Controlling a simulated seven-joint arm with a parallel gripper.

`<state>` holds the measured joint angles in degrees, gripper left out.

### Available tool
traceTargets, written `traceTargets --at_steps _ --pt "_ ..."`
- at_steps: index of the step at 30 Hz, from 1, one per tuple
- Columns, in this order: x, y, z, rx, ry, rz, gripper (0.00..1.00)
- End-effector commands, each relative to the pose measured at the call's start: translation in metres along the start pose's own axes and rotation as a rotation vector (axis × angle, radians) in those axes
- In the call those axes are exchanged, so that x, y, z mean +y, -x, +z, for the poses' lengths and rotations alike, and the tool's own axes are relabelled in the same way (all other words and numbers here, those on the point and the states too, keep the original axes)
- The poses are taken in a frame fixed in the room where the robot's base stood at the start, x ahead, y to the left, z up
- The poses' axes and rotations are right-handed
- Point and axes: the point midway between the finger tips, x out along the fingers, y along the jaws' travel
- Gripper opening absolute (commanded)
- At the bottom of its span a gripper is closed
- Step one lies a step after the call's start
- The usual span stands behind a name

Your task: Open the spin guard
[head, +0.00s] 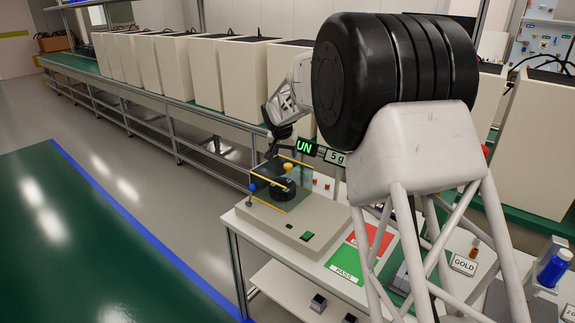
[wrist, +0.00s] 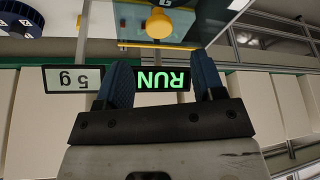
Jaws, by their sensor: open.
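The spin guard (head: 270,172) is a clear cover with yellow edging on a pale bench machine (head: 275,222) in the head view. A black round rotor (head: 283,190) shows through it. A yellow knob (head: 288,167) is on the guard. In the wrist view, the yellow knob (wrist: 157,23) and a yellow edge strip (wrist: 165,45) lie just beyond my fingertips. My gripper (wrist: 160,62) is open and empty, its blue fingers apart and not visibly touching the knob. In the head view my gripper (head: 277,147) is above and behind the guard, small and partly hidden.
A lit green RUN sign (wrist: 162,79) and a "5 g" display (wrist: 72,79) stand behind the machine. A red mat (head: 372,238) and green PASS mat (head: 346,264) lie to the right. Cream cabinets (head: 190,75) line the back bench.

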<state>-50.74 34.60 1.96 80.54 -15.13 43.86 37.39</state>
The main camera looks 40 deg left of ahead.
Motion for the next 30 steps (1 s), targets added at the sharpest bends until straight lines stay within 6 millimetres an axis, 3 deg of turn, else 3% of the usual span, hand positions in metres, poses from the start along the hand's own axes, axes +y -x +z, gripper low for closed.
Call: traceTargets --at_steps 8,24,30 --pt "0.0 -0.01 0.0 0.0 0.0 0.0 0.62" --pt "0.001 -0.064 -0.001 0.002 -0.001 0.0 0.62" --pt "0.001 -0.075 0.0 0.002 -0.001 0.001 0.62"
